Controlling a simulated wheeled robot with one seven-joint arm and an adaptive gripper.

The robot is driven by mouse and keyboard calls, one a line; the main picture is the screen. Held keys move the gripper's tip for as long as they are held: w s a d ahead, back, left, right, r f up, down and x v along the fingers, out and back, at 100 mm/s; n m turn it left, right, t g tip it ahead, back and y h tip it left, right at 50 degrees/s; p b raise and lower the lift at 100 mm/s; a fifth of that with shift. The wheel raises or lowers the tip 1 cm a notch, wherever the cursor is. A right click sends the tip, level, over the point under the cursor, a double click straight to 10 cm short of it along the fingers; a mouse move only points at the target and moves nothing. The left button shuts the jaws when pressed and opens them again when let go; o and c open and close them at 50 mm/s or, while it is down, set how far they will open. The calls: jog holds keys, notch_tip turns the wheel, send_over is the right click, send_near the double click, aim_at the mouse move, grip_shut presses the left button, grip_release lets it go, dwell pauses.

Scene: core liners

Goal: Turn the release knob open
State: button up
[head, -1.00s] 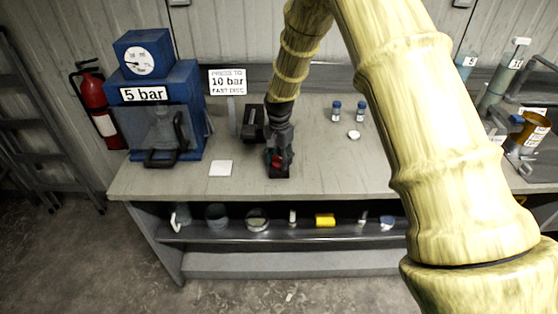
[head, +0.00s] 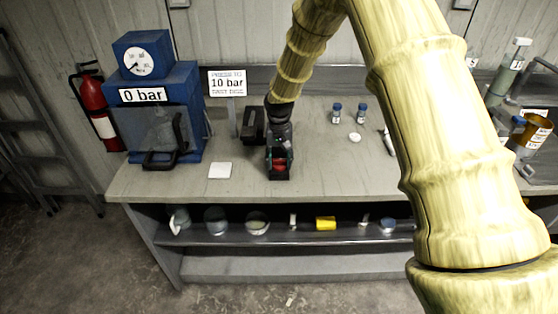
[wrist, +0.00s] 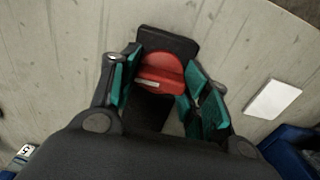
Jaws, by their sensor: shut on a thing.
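The red release knob (wrist: 160,72) sits on a small black base (wrist: 176,44) on the bench. A pale mark shows across the knob in the wrist view. My gripper (wrist: 164,80) is shut on the knob from above, with green pads on both sides of it. In the head view my gripper (head: 279,153) points down at the bench's front edge, and the red knob (head: 279,163) shows between its fingers.
The grey bench (head: 240,185) carries a white square (head: 220,170) left of my gripper. A sign (head: 227,83) reads "PRESS TO 10 bar". Two blue-capped vials (head: 336,113) and a white disc (head: 355,137) stand to the right. A black block (head: 252,125) lies behind my gripper.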

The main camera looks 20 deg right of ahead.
aim_at(279, 159)
jog(key=shift+r, duration=0.1)
dwell(0.3)
jog(key=o, duration=1)
notch_tip(279, 159, up, 12)
jog(key=shift+f, duration=0.1)
